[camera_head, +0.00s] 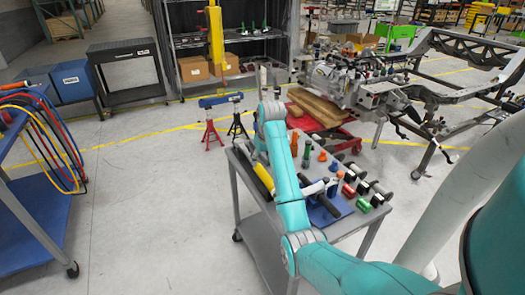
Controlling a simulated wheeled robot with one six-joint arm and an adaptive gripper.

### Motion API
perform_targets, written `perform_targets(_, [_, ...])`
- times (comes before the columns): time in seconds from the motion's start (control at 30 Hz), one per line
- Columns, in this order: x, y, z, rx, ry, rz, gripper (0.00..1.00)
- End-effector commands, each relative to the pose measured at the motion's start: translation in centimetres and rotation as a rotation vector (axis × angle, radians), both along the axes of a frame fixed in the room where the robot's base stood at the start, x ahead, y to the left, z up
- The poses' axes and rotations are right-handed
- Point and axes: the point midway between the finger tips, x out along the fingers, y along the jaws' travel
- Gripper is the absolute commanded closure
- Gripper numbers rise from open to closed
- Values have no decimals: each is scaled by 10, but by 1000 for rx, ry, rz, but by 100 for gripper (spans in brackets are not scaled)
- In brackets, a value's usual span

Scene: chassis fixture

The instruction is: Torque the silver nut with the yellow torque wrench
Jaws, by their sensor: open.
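The yellow torque wrench (264,178) appears as a yellow bar on the left side of the grey tool cart's top (242,160). My teal arm reaches over the cart and hides part of it. My gripper (258,153) is small and partly hidden by my wrist, near the far end of the yellow bar. It looks open. I cannot tell whether it touches the bar. The silver nut cannot be made out. A metal vehicle chassis (438,45) with a silver mechanical assembly (345,75) stands at the back right.
Several coloured tools and a blue tray (325,212) crowd the cart's right half. Red (209,132) and dark (238,124) stands are behind it. A red lift (330,118) carries wooden blocks. A blue cart (30,222) with hoses is at left. Floor between the carts is clear.

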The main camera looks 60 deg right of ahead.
Motion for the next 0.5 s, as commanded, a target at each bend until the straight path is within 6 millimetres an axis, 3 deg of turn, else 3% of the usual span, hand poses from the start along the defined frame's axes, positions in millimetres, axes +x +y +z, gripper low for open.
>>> perform_targets(0.17, [-1,-4,3,6,7,-3,44])
perform_targets(0.5, [7,-9,-34,6,7,-3,44])
